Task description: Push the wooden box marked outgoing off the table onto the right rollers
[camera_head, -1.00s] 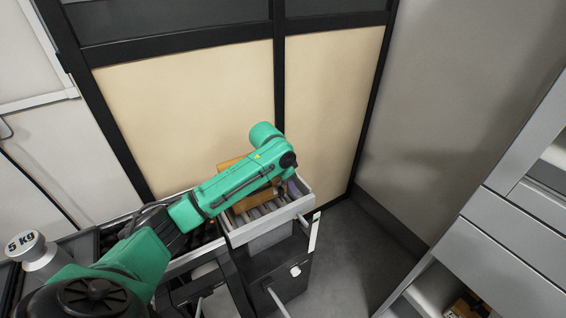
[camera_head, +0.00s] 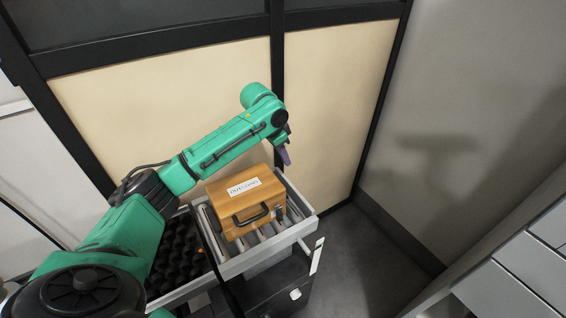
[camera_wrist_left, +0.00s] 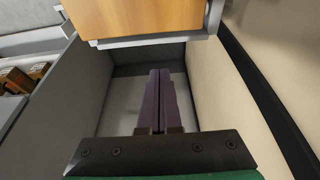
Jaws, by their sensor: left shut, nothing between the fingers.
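The wooden box (camera_head: 246,203) with a black handle and a white label, its lettering hard to read, sits upright on the grey rollers (camera_head: 288,235) inside a light grey frame. The box also shows at the top of the left wrist view (camera_wrist_left: 138,16). My left gripper (camera_head: 286,157) is above and behind the box, clear of it, with its purple fingers pointing down. In the left wrist view the fingers (camera_wrist_left: 159,95) are together with nothing between them. My right gripper is not in view.
A dark, bumpy surface (camera_head: 175,255) adjoins the rollers on the left. A cream panelled wall (camera_head: 160,105) stands close behind. Grey drawers (camera_head: 530,265) are at the right, with open floor (camera_head: 375,265) between them and the rollers.

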